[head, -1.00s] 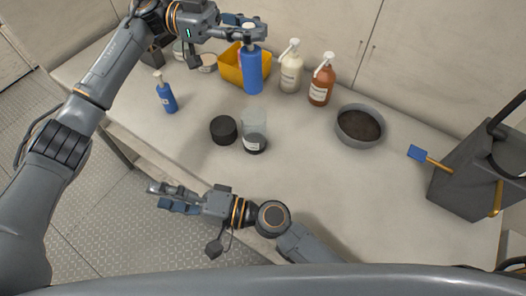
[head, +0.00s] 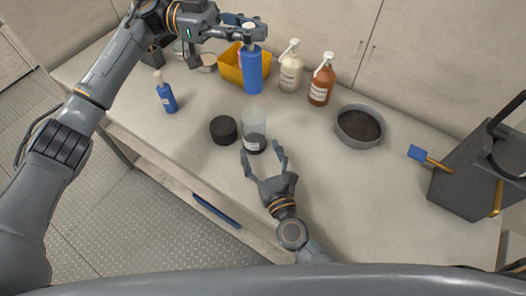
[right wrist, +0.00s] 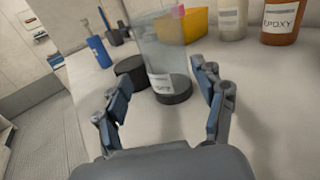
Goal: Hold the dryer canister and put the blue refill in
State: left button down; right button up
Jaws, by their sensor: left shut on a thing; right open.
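The dryer canister (head: 253,123) is a clear cylinder with a dark base and a white label, upright on the bench. It also shows in the right wrist view (right wrist: 163,55). My right gripper (head: 262,150) is open, its fingers pointing at the canister from the near side. In the right wrist view the fingers (right wrist: 165,80) stand to either side of the canister's lower part, apart from it. My left gripper (head: 256,30) is shut on the white top of the blue refill (head: 252,73), which hangs upright beyond the canister. Whether its bottom touches the bench is unclear.
A black round lid (head: 223,130) lies close left of the canister. A small blue bottle (head: 167,98), yellow bin (head: 231,66), cream pump bottle (head: 291,74), brown epoxy bottle (head: 321,86) and grey bowl (head: 360,126) stand around.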

aim_at(251, 122)
jog(key=shift+w+d+m, duration=0.15)
jog(key=shift+d+m, duration=0.05)
jog(key=shift+m, duration=0.1)
jog(key=shift+w, duration=0.35)
jog(key=x, duration=1.1)
jog(key=c, duration=1.3)
jog(key=shift+f, duration=0.1)
grip_shut()
